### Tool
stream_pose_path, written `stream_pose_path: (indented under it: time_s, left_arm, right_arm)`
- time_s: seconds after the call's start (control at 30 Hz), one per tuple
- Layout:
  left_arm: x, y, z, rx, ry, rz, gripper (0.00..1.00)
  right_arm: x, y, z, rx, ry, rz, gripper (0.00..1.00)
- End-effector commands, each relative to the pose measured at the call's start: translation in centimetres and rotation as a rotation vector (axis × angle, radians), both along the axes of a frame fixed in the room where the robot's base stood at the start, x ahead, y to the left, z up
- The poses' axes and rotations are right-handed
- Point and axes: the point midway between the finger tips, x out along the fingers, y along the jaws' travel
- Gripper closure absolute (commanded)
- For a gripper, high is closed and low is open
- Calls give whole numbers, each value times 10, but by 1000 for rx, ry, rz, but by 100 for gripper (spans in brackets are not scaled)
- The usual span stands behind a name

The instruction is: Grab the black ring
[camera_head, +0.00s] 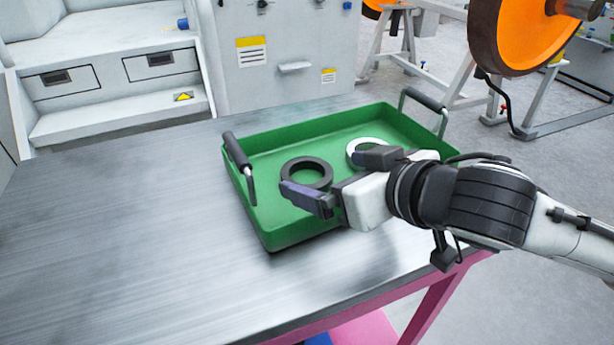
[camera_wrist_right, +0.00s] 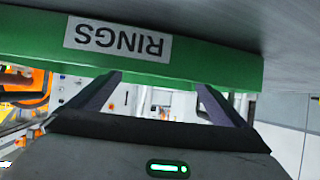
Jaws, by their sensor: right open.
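The black ring (camera_head: 306,161) lies flat in the green tray (camera_head: 285,238), left of the white ring (camera_head: 352,148). My right gripper (camera_head: 321,176) reaches in from the right over the tray's front side. Its two fingers are spread wide, with nothing between them, and the nearer finger is just in front of the black ring. My forearm and gripper partly cover the white ring and the tray's right part. In the right wrist view the open fingers (camera_wrist_right: 160,83) point at the tray's green wall, which carries an upside-down RINGS label (camera_wrist_right: 118,38); no ring shows there. My left gripper is not in view.
The tray has a raised black handle at its left end (camera_head: 237,150) and another at its far right (camera_head: 425,100). It stands on a metal table (camera_head: 120,220) whose left part is clear. An orange wheel (camera_head: 520,35) on a stand is at the back right.

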Motion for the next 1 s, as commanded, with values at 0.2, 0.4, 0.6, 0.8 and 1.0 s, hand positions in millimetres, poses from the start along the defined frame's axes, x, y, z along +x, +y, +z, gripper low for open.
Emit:
stream_pose_path:
  time_s: [0.2,0.4,0.6,0.8,1.0]
  left_arm:
    - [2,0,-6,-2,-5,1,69]
    - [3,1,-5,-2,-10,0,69]
    - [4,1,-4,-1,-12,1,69]
    - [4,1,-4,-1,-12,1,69]
    - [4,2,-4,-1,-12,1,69]
  right_arm:
    - [19,21,-18,-1,0,0,3]
    - [31,28,-24,0,0,1,3]
    - [31,28,-24,0,0,1,3]
    - [31,28,-24,0,0,1,37]
    - [31,28,-23,0,-1,1,50]
